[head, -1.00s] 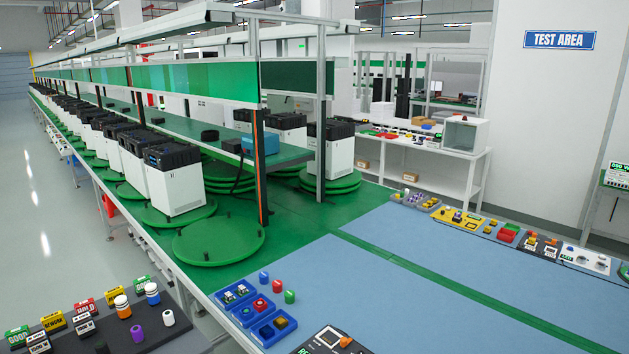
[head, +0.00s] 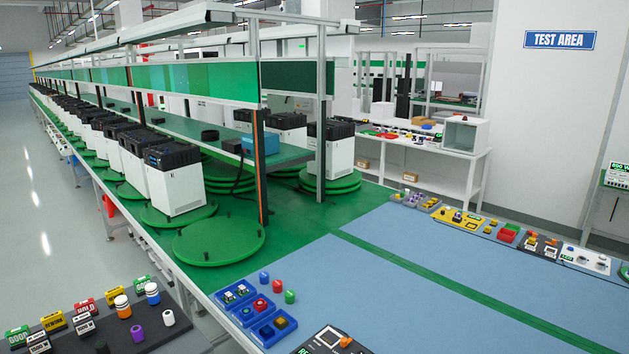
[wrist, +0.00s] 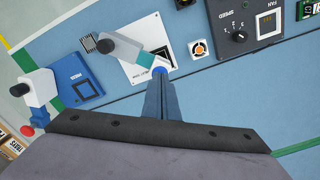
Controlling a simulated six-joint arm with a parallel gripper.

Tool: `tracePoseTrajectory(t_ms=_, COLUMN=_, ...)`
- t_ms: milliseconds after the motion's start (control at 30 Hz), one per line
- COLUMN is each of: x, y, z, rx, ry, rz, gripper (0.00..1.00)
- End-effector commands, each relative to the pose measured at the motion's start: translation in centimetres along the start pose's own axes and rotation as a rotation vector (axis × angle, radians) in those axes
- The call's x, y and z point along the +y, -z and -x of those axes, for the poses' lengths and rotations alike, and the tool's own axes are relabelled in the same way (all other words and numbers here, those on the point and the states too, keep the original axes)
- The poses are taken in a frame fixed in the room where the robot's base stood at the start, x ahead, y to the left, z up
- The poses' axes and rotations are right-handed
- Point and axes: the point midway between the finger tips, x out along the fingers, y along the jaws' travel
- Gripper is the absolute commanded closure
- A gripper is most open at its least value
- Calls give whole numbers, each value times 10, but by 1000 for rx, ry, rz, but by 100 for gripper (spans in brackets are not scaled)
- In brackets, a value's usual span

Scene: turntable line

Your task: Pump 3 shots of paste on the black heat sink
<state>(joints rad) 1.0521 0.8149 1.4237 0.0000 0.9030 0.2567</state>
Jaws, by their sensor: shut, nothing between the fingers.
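My gripper (wrist: 163,85) shows only in the wrist view, its narrow fingers shut together with nothing between them. A bright blue round part (wrist: 160,70) lies right at the fingertips; whether they touch cannot be told. Beside it is a grey and white device (wrist: 120,48) with a teal piece (wrist: 145,60), over a white plate (wrist: 140,78). It looks like a paste dispenser, though I cannot be sure. A small black striped block (wrist: 88,43), possibly the black heat sink, lies at the plate's upper left and is partly hidden. No paste can be made out.
A fan speed dial panel (wrist: 238,35) and an orange-ringed button (wrist: 199,49) lie right. In the head view, the blue mat (head: 430,270) has a clear middle.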

Motion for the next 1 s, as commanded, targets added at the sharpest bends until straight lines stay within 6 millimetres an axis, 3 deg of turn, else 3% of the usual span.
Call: tracePoseTrajectory(t_ms=1000, x=0, y=0, z=-17, rx=0, ry=0, rz=0, gripper=100)
